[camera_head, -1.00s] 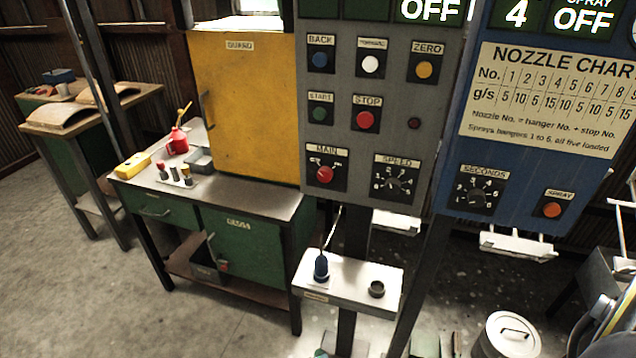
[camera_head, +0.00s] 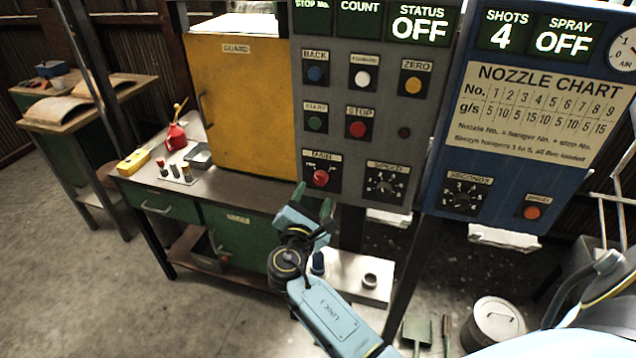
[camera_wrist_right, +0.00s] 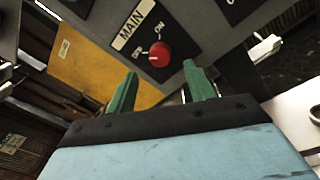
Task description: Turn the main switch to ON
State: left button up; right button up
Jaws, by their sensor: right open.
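The main switch (camera_head: 320,177) is a red knob on a black plate marked MAIN, low on the left of the grey control panel (camera_head: 388,150). The status display (camera_head: 418,24) reads OFF. In the right wrist view the red knob (camera_wrist_right: 160,54) sits ahead of the fingertips, with OFF and ON marks beside it. My right gripper (camera_head: 313,203) is just below the switch, its green fingers apart and empty. In the right wrist view the gripper (camera_wrist_right: 163,80) points at the knob and does not touch it. My left gripper is not in view.
A yellow guard door (camera_head: 240,110) stands left of the panel, above a workbench (camera_head: 165,180) with a red oil can (camera_head: 176,136). A blue panel (camera_head: 500,195) with a nozzle chart is at the right. A small white shelf (camera_head: 350,285) lies below the grey panel.

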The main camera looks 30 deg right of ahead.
aim_at(320, 181)
jog(key=x, duration=0.5)
jog(key=shift+w+d, duration=0.2)
